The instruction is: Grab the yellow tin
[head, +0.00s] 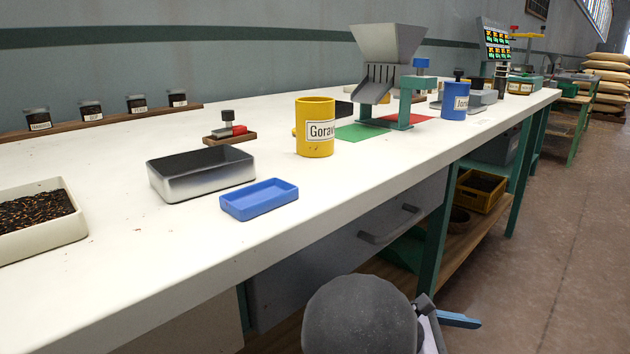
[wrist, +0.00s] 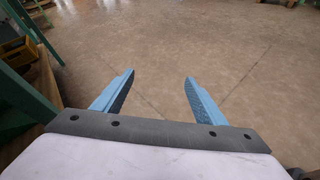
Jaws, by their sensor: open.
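The yellow tin (head: 315,128) stands upright on the white bench, with a white label reading "Gora…" cut off at its right edge. My gripper (wrist: 158,84) is open and empty in the wrist view, its two blue fingers apart over the brown floor. In the head view one blue finger (head: 458,320) shows low in front of the bench, below the bench top and well away from the tin. The yellow tin is not in the wrist view.
A blue tray (head: 259,207) and a metal tin tray (head: 200,188) lie left of the yellow tin. A hopper machine (head: 388,45) and a blue tin (head: 455,112) stand to its right. The bench (head: 370,178) is bare in front of the tin. A drawer handle (head: 390,226) sticks out below.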

